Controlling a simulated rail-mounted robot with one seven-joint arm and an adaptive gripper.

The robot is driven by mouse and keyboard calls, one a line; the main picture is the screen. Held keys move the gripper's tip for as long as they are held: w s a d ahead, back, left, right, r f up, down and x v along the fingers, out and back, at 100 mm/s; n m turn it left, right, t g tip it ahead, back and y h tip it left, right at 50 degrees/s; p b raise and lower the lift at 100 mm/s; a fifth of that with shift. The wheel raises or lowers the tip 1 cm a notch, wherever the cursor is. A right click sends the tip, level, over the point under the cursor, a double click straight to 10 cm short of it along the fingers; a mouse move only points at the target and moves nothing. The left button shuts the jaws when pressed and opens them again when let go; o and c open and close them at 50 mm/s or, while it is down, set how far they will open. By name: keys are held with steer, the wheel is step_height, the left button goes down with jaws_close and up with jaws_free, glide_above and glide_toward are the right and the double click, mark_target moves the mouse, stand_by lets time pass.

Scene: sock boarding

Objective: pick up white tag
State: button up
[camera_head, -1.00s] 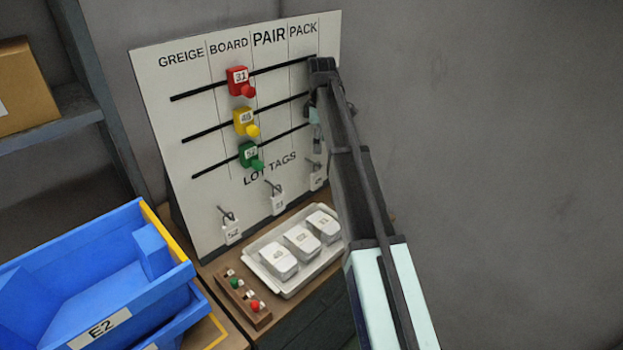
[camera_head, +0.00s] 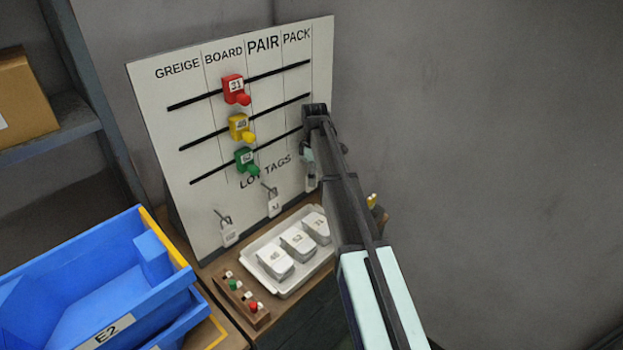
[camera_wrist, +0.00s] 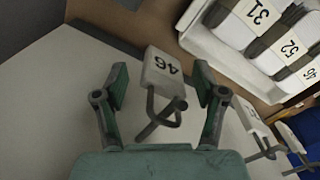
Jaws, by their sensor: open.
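A white tag (camera_wrist: 162,72) marked 46 hangs on a metal hook at the board's lower edge in the wrist view. My gripper (camera_wrist: 160,82) is open, with one finger on each side of this tag and a visible gap to both. In the head view my gripper (camera_head: 310,172) is in front of the board's lower right and largely hides that tag. Two more white tags hang to the left in the head view, the middle one (camera_head: 274,207) and the left one (camera_head: 229,236).
The white board (camera_head: 205,200) carries red (camera_head: 234,88), yellow (camera_head: 240,127) and green (camera_head: 245,159) sliders. Below it stand a white tray (camera_head: 284,288) of labelled white packs and a wooden block (camera_head: 240,302) with coloured pegs. A blue bin (camera_head: 100,290) is at left.

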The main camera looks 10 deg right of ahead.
steer(key=shift+f, duration=0.75)
jaws_close()
steer(key=shift+r, duration=0.1)
steer(key=shift+w+r, duration=0.15)
steer(key=shift+w, duration=0.05)
steer(key=shift+r, duration=0.15)
steer(key=shift+w+r+b, duration=0.1)
steer(key=shift+r+b, duration=0.3)
steer(key=shift+r, duration=0.25)
steer(key=s+d+b, duration=0.3)
steer(key=s+d, duration=0.7)
steer(key=s, duration=0.5)
steer(key=shift+s+f+b, duration=0.2)
steer(key=shift+f+b, duration=0.05)
steer(key=shift+b, duration=0.05)
